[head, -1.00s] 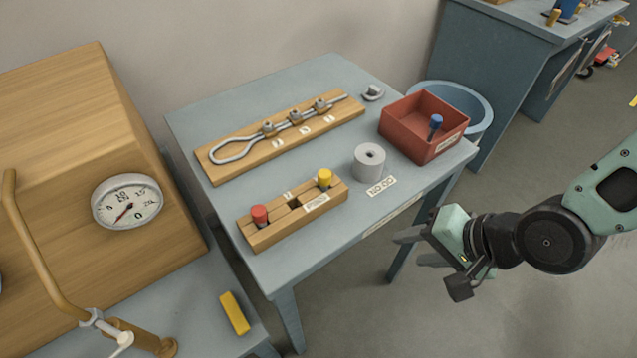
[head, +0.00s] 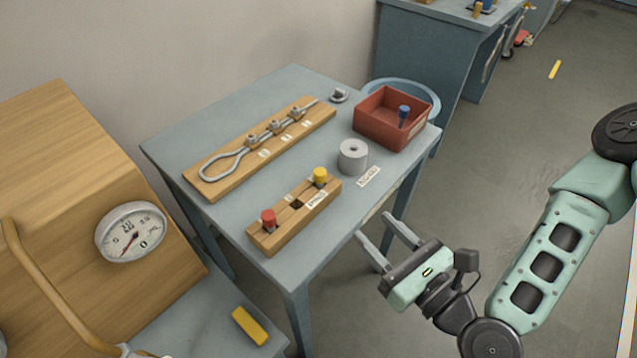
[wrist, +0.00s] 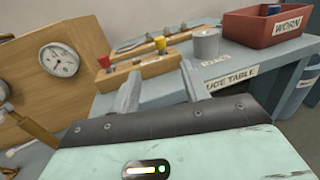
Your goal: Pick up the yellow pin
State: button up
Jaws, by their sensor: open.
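The yellow pin (head: 320,176) stands upright in the right end of a wooden block (head: 270,241) on the small grey-blue table. It also shows in the wrist view (wrist: 160,43). A red pin (head: 268,219) stands in the left end of the same block, with an empty slot between them. My gripper (head: 386,240) is open and empty, off the table's near right edge and lower right of the block. In the wrist view its two fingers (wrist: 160,88) point toward the table, with the yellow pin beyond them.
A grey cylinder (head: 352,157) stands just right of the yellow pin. Behind it is a red box (head: 375,128) holding a blue pin (head: 403,115). A long board (head: 220,187) with a metal rod lies at the back. A wooden cabinet with a gauge (head: 131,232) stands left.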

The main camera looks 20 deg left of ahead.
aim_at(324, 177)
jog(key=b+x, duration=0.2)
jog(key=x, duration=0.9)
jog(key=shift+s, duration=0.1)
jog(key=shift+p+x, duration=0.65)
jog(key=shift+x, duration=2.3)
grip_shut()
